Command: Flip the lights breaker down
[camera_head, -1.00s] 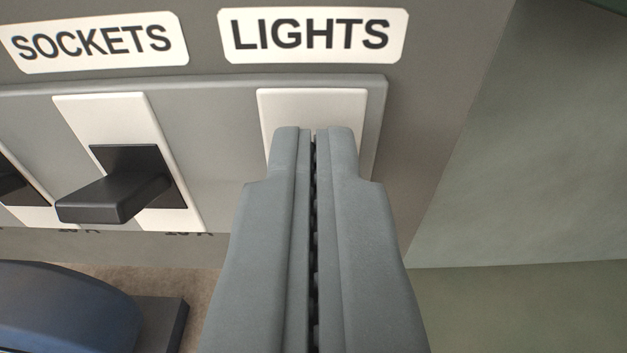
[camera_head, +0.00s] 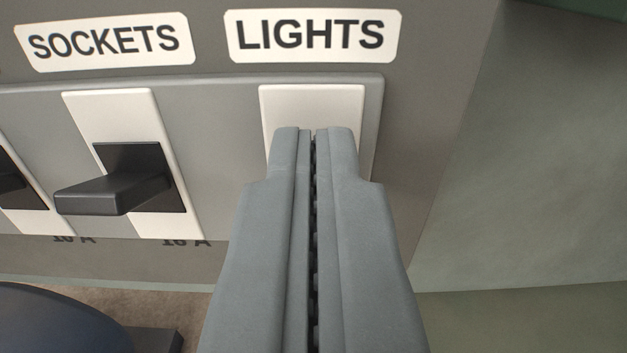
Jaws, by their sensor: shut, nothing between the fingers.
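The lights breaker (camera_head: 312,104) is a white plate at the right end of the grey breaker strip, under a white label (camera_head: 312,36) reading LIGHTS. Only its upper part shows. My gripper (camera_head: 314,132) is shut, with its fingertips in front of this plate. The fingers hide the breaker's lever, so I cannot tell its position or whether the fingers touch it.
The sockets breaker (camera_head: 118,190) stands to the left, its black lever sticking out, under a SOCKETS label (camera_head: 108,42). Another breaker (camera_head: 15,185) is cut off at the left edge. A dark blue rounded object (camera_head: 60,320) lies at lower left. Right of the panel is a greenish wall (camera_head: 530,150).

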